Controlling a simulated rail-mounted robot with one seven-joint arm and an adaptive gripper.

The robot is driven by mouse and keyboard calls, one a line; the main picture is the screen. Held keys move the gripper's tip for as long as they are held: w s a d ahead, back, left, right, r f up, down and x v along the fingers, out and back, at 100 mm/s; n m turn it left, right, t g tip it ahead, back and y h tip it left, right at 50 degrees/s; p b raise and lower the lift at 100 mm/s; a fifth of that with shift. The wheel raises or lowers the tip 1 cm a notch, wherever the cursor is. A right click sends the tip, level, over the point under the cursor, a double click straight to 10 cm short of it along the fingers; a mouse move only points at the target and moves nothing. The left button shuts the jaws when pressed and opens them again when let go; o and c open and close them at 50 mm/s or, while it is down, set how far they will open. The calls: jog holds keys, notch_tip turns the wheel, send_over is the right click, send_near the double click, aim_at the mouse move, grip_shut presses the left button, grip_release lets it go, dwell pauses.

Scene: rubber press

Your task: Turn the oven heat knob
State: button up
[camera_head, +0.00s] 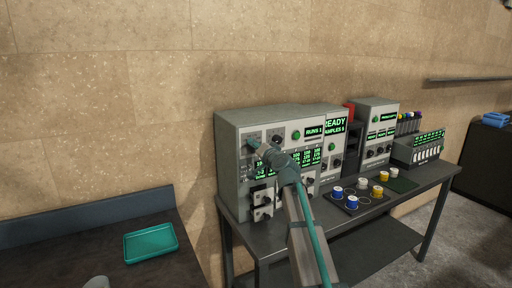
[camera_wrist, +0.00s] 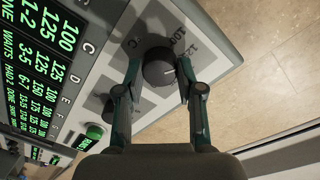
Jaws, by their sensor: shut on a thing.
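The heat knob (camera_wrist: 159,68) is a round black dial with a pale pointer mark, on a grey panel with a printed number scale around it, in the wrist view. My gripper (camera_wrist: 158,72) has one finger on each side of the knob and is shut on it. In the head view my gripper (camera_head: 256,146) reaches the upper left of the front of a grey machine (camera_head: 232,140), and the arm hides part of the panel. The knob is too small and covered to make out there.
A second dark knob (camera_wrist: 112,106) and a green button (camera_wrist: 95,131) are close by on the panel. Green-lit displays (camera_wrist: 40,65) fill the left. A bench (camera_head: 285,233) carries other machines and a tray of coloured spools (camera_head: 345,205). A teal tray (camera_head: 151,243) lies at left.

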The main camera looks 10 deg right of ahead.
jog(key=shift+m, duration=0.3)
jog(key=o, duration=1.2)
jog(key=shift+c, duration=0.2)
jog(key=v, duration=1.2)
jog(key=shift+d, duration=0.1)
